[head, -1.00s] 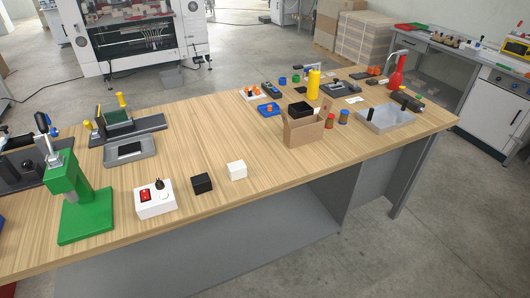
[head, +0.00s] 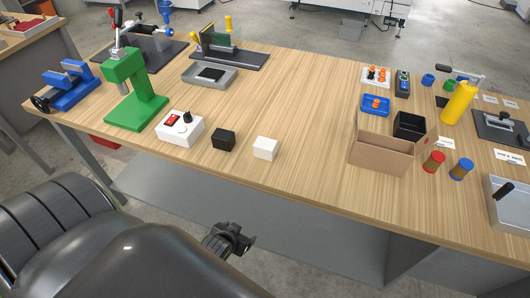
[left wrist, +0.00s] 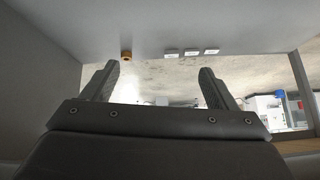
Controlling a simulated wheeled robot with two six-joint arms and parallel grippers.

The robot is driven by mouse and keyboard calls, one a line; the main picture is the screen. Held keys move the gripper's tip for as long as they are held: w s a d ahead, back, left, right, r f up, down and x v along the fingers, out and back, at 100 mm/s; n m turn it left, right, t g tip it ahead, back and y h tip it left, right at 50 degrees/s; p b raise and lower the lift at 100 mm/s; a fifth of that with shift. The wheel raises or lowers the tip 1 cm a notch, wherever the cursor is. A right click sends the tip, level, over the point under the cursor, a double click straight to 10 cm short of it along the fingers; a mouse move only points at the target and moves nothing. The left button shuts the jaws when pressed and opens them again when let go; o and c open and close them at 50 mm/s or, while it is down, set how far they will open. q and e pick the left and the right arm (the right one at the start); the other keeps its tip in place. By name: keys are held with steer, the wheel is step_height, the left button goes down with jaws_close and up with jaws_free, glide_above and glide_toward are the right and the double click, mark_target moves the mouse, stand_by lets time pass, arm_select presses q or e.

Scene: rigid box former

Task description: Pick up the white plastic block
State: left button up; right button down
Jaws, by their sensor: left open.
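The white plastic block (head: 265,148) sits on the wooden table near its front edge, just right of a black block (head: 223,139). My left gripper (head: 240,240) is low in front of the table, below and nearer than the white block, and apart from it. Its two fingers stand open and empty in the left wrist view (left wrist: 160,85). The white block does not show in the left wrist view. My right gripper is not in view.
A white switch box (head: 180,128) stands left of the black block, with a green press (head: 135,95) beyond it. An open cardboard box (head: 382,154) stands to the right. Bare tabletop lies behind the white block. The table's front edge lies between my gripper and the block.

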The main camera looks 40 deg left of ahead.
mark_target(268, 141)
arm_select(q)
steer(key=w+r+n+t+y+b, duration=0.1)
steer(key=w+r+t+b, duration=0.15)
steer(key=r, duration=1.15)
steer(key=w+r+n+t+b, duration=0.15)
steer(key=r+t, duration=0.25)
steer(key=r, duration=1.1)
steer(key=shift+m, duration=0.45)
steer(key=x, duration=0.4)
steer(key=p+x, duration=0.1)
steer(key=x, duration=0.3)
steer(key=p+x, duration=0.1)
steer(key=x, duration=0.3)
steer(key=shift+w+d, duration=0.15)
steer(key=shift+d, duration=0.1)
steer(key=shift+p+x, duration=0.4)
steer(key=shift+x, duration=2.25)
steer(key=shift+d+f, duration=0.1)
steer(key=shift+d, duration=0.05)
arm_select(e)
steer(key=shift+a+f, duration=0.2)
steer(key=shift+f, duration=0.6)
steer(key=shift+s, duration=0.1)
arm_select(q)
steer(key=c, duration=1.1)
